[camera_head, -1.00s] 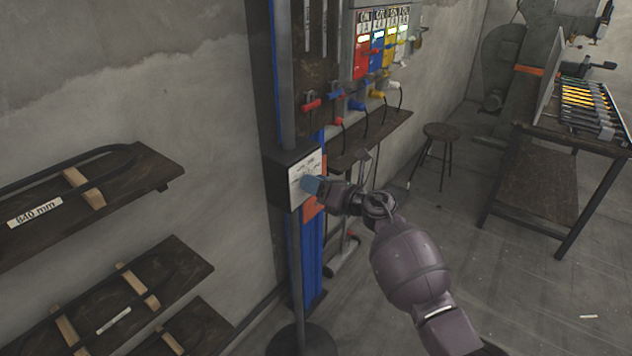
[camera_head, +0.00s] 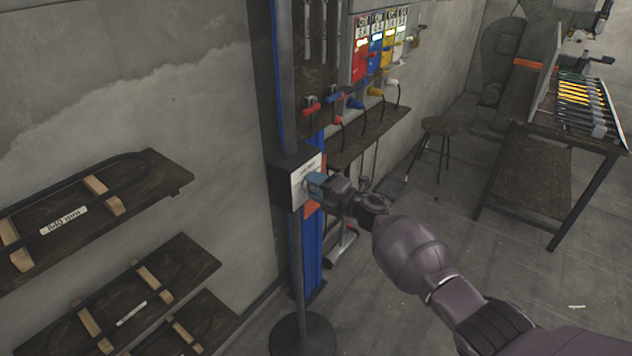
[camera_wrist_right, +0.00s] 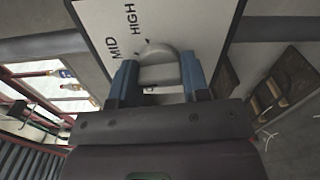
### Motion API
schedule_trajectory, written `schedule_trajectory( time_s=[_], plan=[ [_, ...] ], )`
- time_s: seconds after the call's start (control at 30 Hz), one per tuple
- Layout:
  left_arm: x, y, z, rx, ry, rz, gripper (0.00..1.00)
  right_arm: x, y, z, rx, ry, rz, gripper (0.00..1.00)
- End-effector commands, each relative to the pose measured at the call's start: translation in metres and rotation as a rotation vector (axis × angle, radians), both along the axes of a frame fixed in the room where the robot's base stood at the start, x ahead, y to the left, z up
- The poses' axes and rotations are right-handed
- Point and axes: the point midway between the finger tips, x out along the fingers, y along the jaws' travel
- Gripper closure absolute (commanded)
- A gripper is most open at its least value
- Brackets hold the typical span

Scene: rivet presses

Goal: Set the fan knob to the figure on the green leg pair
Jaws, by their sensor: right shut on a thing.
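The fan knob (camera_wrist_right: 158,57) is a round grey dial on a white plate (camera_wrist_right: 98,20) marked MID and HIGH, seen in the right wrist view. My right gripper (camera_wrist_right: 158,78) is shut on it, one blue finger on each side. A lower label and the knob's pointer are hidden or not readable. In the head view the right gripper (camera_head: 317,184) is at the white face of the dark control box (camera_head: 287,182) on a post, and covers the knob. I cannot make out a green leg pair. My left gripper is not in view.
Wall shelves (camera_head: 150,185) with dark bent bars are at the left. Red, blue, yellow and pale panels (camera_head: 377,50) with small figures hang behind the post. A stool (camera_head: 440,127) and a table (camera_head: 530,185) with a rack of tools stand right.

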Motion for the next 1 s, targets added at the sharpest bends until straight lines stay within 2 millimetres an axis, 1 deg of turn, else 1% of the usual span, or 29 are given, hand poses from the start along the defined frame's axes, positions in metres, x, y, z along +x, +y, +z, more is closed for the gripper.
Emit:
schedule_trajectory(
  time_s=[0.03,0.23,0.37,0.5,0.7,1.0],
  plan=[
    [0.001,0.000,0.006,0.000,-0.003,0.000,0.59,0.000,-0.001,0.002,0.023,0.036,-0.001,0.81],
    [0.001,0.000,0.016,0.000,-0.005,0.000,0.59,0.000,0.000,0.001,0.125,0.177,-0.001,0.81],
    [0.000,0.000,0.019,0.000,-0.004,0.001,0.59,0.000,0.000,0.001,0.181,0.253,-0.001,0.81],
    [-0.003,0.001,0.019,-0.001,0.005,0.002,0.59,0.000,0.000,0.001,0.229,0.318,-0.001,0.81],
    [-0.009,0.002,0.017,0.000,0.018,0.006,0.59,0.000,0.000,0.000,0.271,0.377,0.000,0.81],
    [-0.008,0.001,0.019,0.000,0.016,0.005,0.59,0.000,0.000,-0.001,0.292,0.406,0.000,0.81]
  ],
)
